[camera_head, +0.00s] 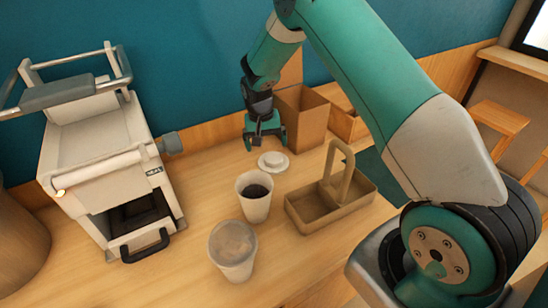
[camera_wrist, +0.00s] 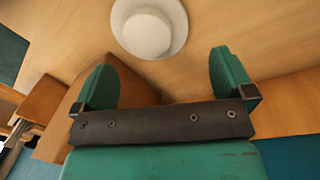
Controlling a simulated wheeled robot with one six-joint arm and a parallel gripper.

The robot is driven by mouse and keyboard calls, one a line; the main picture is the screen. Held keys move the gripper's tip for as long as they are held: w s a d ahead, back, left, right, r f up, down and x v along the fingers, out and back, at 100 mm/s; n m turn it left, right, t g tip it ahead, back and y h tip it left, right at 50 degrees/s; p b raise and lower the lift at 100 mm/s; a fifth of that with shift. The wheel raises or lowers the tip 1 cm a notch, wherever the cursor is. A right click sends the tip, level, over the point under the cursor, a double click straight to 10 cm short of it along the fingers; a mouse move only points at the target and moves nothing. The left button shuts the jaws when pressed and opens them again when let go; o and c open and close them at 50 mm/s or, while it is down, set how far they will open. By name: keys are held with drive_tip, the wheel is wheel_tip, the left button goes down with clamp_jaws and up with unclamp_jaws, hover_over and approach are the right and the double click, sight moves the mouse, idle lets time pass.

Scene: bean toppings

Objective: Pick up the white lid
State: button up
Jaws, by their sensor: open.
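The white lid (camera_head: 273,161) lies on the wooden counter, behind the cup of dark drink in the head view. It is round with a raised middle. It also shows in the wrist view (camera_wrist: 150,28) at the top, beyond the fingertips and roughly between them. My gripper (camera_head: 263,143) is above and just behind the lid in the head view. In the wrist view my gripper (camera_wrist: 165,68) has its two green fingers spread wide, with nothing between them. The lid is apart from the fingers.
A cup of dark drink (camera_head: 255,205) and a cup with a pale top (camera_head: 233,262) stand in front of the lid. A brown carrier with a handle (camera_head: 302,219) is to the right. A brown box (camera_head: 302,122) stands behind. A white machine (camera_head: 100,160) is at left.

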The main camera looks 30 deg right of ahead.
sight(270, 156)
drive_tip(key=f, duration=0.1)
drive_tip(key=f+p, duration=0.1)
drive_tip(key=f, duration=0.1)
drive_tip(key=d+f+p, duration=0.1)
drive_tip(key=shift+s+f, duration=0.25)
drive_tip(key=shift+f, duration=0.55)
drive_tip(key=c, duration=0.8)
